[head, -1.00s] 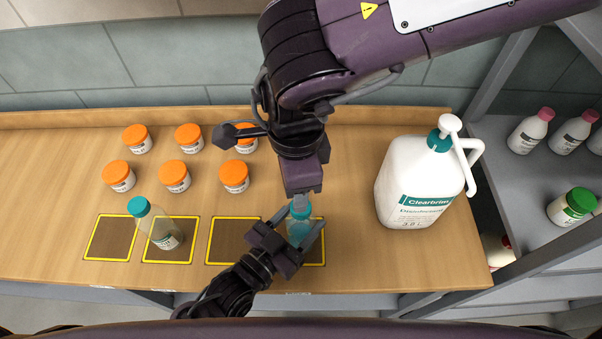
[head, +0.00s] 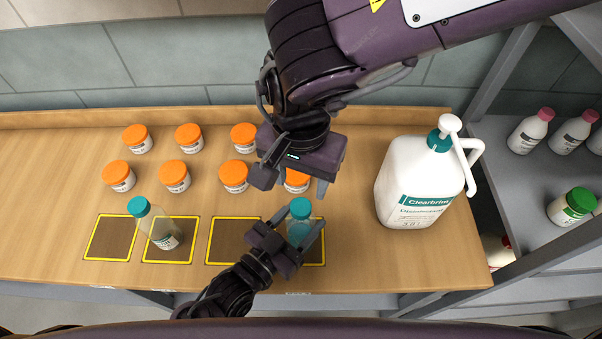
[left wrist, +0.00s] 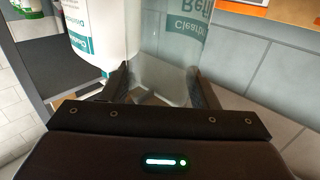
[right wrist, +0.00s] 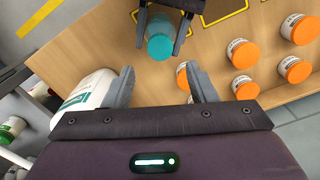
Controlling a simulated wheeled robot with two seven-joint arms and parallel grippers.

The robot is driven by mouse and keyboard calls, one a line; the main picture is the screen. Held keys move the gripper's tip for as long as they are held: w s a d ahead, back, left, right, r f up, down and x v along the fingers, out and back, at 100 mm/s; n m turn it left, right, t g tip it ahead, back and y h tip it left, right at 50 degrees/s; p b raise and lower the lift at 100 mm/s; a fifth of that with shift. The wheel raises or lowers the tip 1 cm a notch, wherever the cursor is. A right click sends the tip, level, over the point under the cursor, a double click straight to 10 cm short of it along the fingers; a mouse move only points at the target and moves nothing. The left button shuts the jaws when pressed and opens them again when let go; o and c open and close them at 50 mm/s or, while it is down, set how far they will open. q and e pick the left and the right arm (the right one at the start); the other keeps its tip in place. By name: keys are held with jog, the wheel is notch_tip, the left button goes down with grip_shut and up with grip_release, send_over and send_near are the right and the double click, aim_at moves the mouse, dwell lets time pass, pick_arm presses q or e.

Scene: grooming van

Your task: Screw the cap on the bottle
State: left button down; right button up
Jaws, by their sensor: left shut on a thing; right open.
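A clear bottle (head: 298,232) stands in the rightmost yellow-framed square with a teal cap (head: 300,208) on its top. I cannot tell how tight the cap is. My left gripper (head: 292,238) is shut on the bottle's body from the front. The see-through body shows between its fingers in the left wrist view (left wrist: 160,72). My right gripper (head: 293,182) is open and empty, behind and above the cap, apart from it. In the right wrist view the cap (right wrist: 160,47) lies beyond the open fingers (right wrist: 160,85).
A second clear bottle with a teal cap (head: 160,228) stands in a square at left. Several orange-capped jars (head: 174,177) stand behind. A large white disinfectant jug (head: 415,185) stands at right, beside a grey shelf (head: 528,185). Two squares (head: 232,240) are empty.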

aim_at(301, 206)
jog(key=shift+f, duration=4)
